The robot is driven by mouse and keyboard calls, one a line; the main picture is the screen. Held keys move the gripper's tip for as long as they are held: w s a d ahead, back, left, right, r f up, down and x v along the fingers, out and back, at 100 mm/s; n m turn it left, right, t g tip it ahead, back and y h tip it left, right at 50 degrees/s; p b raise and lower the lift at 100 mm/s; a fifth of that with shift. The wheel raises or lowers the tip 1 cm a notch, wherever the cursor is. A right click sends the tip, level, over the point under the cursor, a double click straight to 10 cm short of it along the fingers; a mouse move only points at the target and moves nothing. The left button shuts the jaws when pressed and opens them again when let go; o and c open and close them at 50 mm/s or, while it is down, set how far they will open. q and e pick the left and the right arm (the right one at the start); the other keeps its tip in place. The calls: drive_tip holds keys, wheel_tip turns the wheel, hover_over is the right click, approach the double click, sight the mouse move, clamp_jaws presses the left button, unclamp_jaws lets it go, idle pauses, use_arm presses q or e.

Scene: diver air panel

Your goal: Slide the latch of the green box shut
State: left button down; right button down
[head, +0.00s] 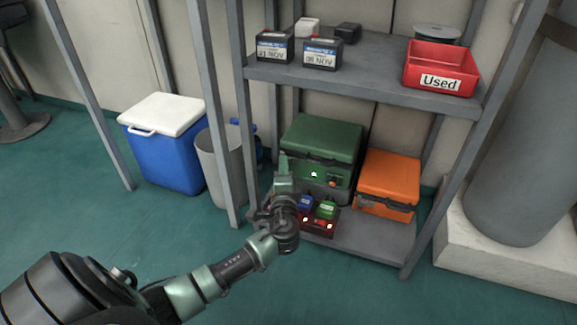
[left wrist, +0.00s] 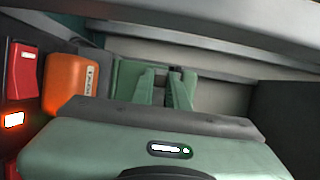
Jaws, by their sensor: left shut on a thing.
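The green box (head: 325,138) stands on the lower shelf with its lid down; its dark lower front carries a small lit green mark. My left gripper (head: 284,158) is at the left end of the box's front and hides that part from the head view. In the left wrist view, its two green fingers (left wrist: 168,80) are close together around a small dark piece (left wrist: 175,72), which looks like the latch. A green part of the box (left wrist: 128,78) shows beside the fingers. How far the latch is slid cannot be told. My right gripper is in neither view.
An orange case (head: 388,182) stands right of the green box. A red charger (head: 318,222) with blue and green units sits in front. Shelf posts flank the space. A grey bin (head: 219,165) and blue cooler (head: 165,155) stand left. A red "Used" bin (head: 440,68) sits above.

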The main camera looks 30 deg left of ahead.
use_arm(q)
drive_tip(key=shift+a+f, duration=0.1)
drive_tip(key=shift+a, duration=0.05)
drive_tip(key=c, duration=1.4)
unclamp_jaws()
drive_tip(key=shift+s, duration=0.1)
drive_tip(key=p+v, duration=0.4)
drive_tip(key=v, duration=0.3)
drive_tip(key=shift+s+d, duration=0.25)
drive_tip(key=shift+s, duration=0.05)
